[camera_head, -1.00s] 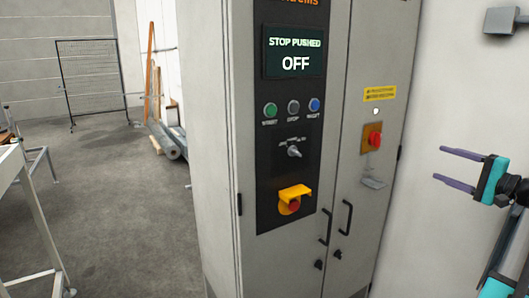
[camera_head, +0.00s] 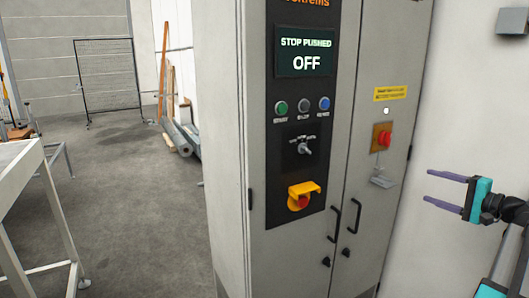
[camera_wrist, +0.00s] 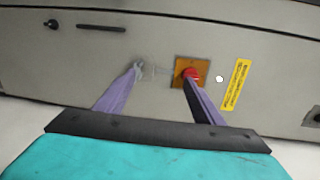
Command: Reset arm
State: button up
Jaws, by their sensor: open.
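My gripper (camera_head: 447,191) is at the right of the head view, with its two purple fingers apart and nothing between them. It points left toward the grey control cabinet (camera_head: 232,150), in front of the pale wall. In the wrist view my gripper (camera_wrist: 165,88) is open, and the cabinet face (camera_wrist: 100,55) lies beyond its fingertips. The red knob on an orange plate (camera_head: 382,138) is on the cabinet's right door. It also shows in the wrist view (camera_wrist: 191,72), partly behind one fingertip. I cannot tell whether finger and knob touch.
The cabinet screen (camera_head: 305,50) reads "STOP PUSHED" and "OFF". A red stop button with a yellow guard (camera_head: 302,197) is below the selector switch (camera_head: 304,149). A white-framed table (camera_head: 30,160) stands at the left. Grey floor (camera_head: 140,220) is clear between table and cabinet.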

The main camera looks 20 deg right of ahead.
jog(key=w+a+f+n+g+y, duration=0.1)
jog(key=w+a+f+g, duration=0.2)
jog(key=a+f, duration=0.7)
jog(key=w+a+f+n+g, duration=0.1)
jog(key=w+a+f+g, duration=0.15)
jog(key=a+f, duration=0.75)
jog(key=w+a+f+n+g+y, duration=0.15)
jog(key=w+a+f, duration=0.3)
jog(key=f, duration=1.05)
jog(key=s+a+f+n+g, duration=0.1)
jog(key=s+a+f+g, duration=0.25)
jog(key=a+f, duration=0.45)
jog(key=s+a+f+n+g, duration=0.1)
jog(key=s+a+f+g, duration=0.25)
jog(key=a+f, duration=0.5)
jog(key=s+a+f+n+g+h, duration=0.2)
jog(key=s+a+f+n, duration=0.1)
jog(key=s+a+f, duration=0.55)
jog(key=s+a+f+n+g+h, duration=0.2)
jog(key=s+f, duration=0.3)
jog(key=s, duration=0.6)
jog(key=s+a+f+n+g+h, duration=0.3)
jog(key=s+f+n, duration=0.2)
jog(key=s, duration=0.5)
jog(key=shift+s+a+f+g, duration=0.3)
jog(key=shift+s+f, duration=0.05)
jog(key=shift+h, duration=0.25)
